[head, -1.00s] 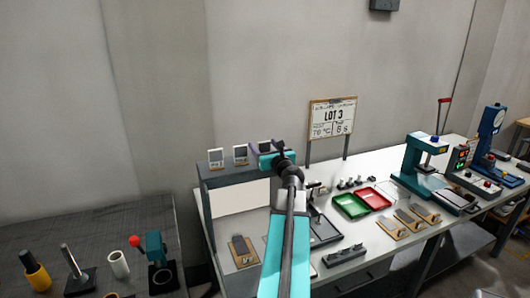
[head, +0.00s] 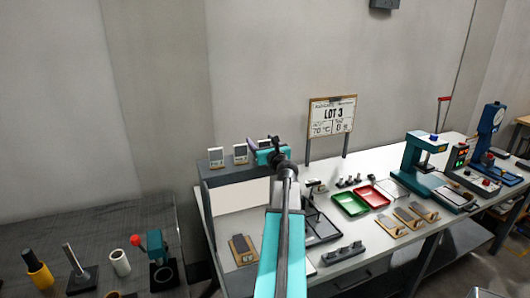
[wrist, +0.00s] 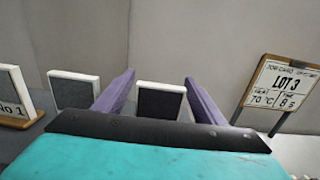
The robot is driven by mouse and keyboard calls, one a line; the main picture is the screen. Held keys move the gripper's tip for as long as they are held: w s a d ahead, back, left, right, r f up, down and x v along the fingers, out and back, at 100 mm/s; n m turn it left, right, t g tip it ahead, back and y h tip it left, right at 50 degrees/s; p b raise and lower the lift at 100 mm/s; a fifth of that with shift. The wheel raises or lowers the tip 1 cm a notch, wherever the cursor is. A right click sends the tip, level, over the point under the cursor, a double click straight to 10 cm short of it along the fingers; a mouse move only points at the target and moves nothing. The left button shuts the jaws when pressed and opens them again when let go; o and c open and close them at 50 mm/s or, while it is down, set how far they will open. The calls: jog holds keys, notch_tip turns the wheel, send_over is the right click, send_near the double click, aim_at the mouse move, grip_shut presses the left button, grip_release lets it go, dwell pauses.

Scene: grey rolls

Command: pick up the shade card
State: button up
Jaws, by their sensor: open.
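Small upright cards with dark grey faces and pale edges stand in a row on top of a grey viewing booth. In the head view I see one card (head: 216,155) at the left end and another (head: 240,153) beside it; a third is mostly hidden behind my gripper (head: 262,146). In the wrist view my gripper (wrist: 159,78) has its two purple fingers apart, with one card (wrist: 160,101) framed between them. I cannot tell how deep it sits between them. Another card (wrist: 74,92) stands left of the fingers, and one marked No 1 (wrist: 12,95) is farther left.
The booth (head: 235,174) stands on a white bench. A LOT 3 board (head: 332,116) on two posts rises to the right of my gripper. Green (head: 350,203) and red (head: 373,196) trays lie on the bench. The wall is behind the cards.

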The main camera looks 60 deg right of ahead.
jog(key=c, duration=1.1)
jog(key=shift+r, duration=0.1)
jog(key=shift+r, duration=1.1)
jog(key=s+r+b, duration=0.1)
jog(key=s, duration=0.4)
jog(key=s+b, duration=0.1)
jog(key=s, duration=0.4)
jog(key=s+r+b, duration=0.1)
jog(key=s+b, duration=0.1)
jog(key=s, duration=0.4)
jog(key=shift+d+r, duration=0.3)
jog(key=shift+d, duration=0.1)
